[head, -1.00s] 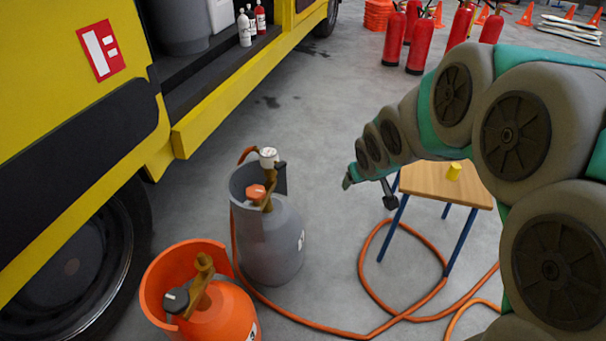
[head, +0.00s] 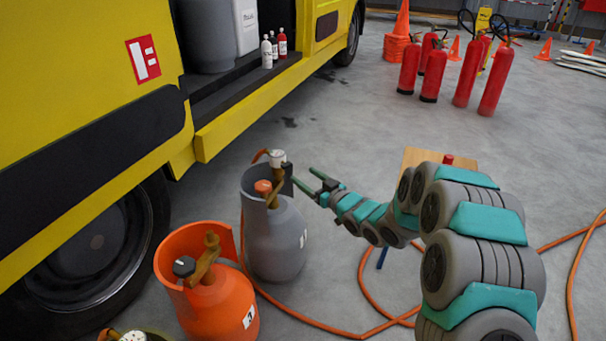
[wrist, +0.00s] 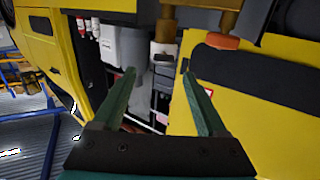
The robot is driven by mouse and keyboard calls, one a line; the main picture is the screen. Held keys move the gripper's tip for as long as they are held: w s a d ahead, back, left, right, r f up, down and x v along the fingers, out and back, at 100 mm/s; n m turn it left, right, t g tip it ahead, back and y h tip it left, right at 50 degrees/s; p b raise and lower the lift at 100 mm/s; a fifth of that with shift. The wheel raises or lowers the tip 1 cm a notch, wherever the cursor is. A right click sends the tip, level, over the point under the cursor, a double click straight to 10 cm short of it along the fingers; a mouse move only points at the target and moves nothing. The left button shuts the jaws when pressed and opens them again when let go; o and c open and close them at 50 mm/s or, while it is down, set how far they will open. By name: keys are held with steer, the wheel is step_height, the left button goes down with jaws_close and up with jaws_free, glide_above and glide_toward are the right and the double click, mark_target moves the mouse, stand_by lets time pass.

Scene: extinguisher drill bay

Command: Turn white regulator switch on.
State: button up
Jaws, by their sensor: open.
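The white regulator switch (head: 277,157) sits on the brown valve fitting on top of the grey gas cylinder (head: 274,240), above an orange knob (head: 263,187). My gripper (head: 302,175) is open and empty just right of it, its fingers pointing left. A gap seems to remain between them. In the wrist view, the white switch (wrist: 163,56) appears just beyond and between the fingertips (wrist: 158,74), with the orange knob (wrist: 222,41) to the right. Its setting is too small to read.
An orange cylinder (head: 205,300) with a black knob (head: 184,266) stands in front. Another white knob (head: 133,336) is cut off at the bottom left. The yellow truck (head: 80,150) fills the left. Orange hose (head: 367,290) lies on the floor. A wooden table (head: 425,157) stands behind my arm.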

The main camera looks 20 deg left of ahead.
mark_target(288, 166)
steer(key=shift+s+x, duration=0.15)
steer(key=shift+x, duration=1.8)
steer(key=shift+s+x, duration=0.1)
steer(key=shift+x, duration=1.85)
steer(key=shift+a, duration=0.1)
steer(key=shift+c, duration=0.2)
steer(key=shift+s, duration=0.1)
jaws_close()
